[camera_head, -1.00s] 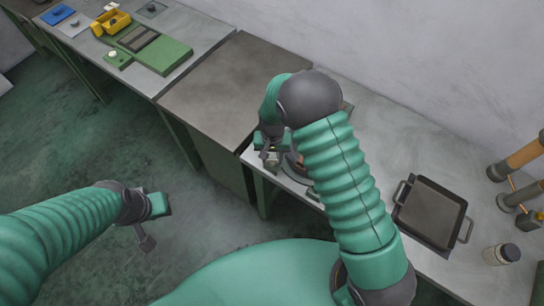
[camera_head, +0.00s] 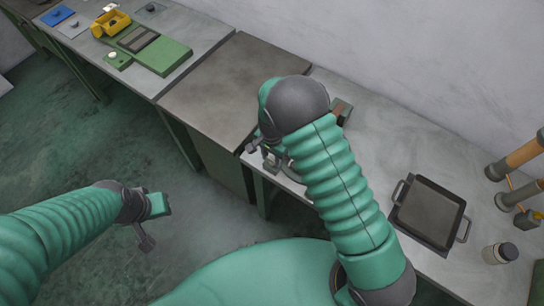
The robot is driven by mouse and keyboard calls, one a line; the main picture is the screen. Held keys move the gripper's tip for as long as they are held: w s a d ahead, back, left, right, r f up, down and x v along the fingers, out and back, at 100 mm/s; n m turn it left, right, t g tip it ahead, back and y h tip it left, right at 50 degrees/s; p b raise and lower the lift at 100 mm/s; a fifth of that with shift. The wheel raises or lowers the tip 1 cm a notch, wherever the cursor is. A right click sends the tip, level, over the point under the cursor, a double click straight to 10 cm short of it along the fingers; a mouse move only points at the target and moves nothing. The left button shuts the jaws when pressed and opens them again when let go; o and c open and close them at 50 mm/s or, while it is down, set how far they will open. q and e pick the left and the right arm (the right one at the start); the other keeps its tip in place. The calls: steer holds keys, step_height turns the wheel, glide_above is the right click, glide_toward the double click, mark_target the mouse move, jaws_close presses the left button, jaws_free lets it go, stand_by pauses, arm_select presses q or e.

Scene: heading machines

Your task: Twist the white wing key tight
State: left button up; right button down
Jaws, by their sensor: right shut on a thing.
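My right gripper (camera_head: 265,155) is at the front left edge of the grey bench, beyond my bent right arm. It is shut on a small pale piece, which appears to be the white wing key; the fingers and arm hide most of it, so its shape and angle cannot be told. Part of a round grey fixture (camera_head: 291,169) shows beside the gripper; my arm covers the rest. My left gripper (camera_head: 152,225) is open and empty over the floor at the left, away from the benches.
A black tray with handles (camera_head: 428,211) and a dark-capped jar (camera_head: 500,253) stand on the right of the bench. Orange and grey cylinders (camera_head: 513,162) are at the far right. A bare brown-topped table (camera_head: 225,85) adjoins on the left. A green panel (camera_head: 160,54) lies farther left.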

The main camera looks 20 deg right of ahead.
mark_target(271, 160)
steer(key=shift+s+a, duration=0.15)
steer(key=c, duration=1.1)
jaws_free()
steer(key=shift+o, duration=1.3)
steer(key=shift+r, duration=0.1)
step_height(271, 160, up, 16)
steer(key=b, duration=0.2)
steer(key=shift+w+r, duration=0.2)
steer(key=shift+r, duration=0.05)
steer(key=s+d+f+n+t+b, duration=0.1)
steer(key=s+d+f+n+b, duration=0.1)
steer(key=s+n, duration=0.3)
steer(key=s+d+f+n+t+b, duration=0.1)
steer(key=s+n, duration=0.4)
steer(key=s, duration=0.5)
step_height(271, 160, down, 2)
steer(key=shift+d+f+n+t+b, duration=0.15)
steer(key=shift+d+n+t+b, duration=0.25)
steer(key=shift+d, duration=0.7)
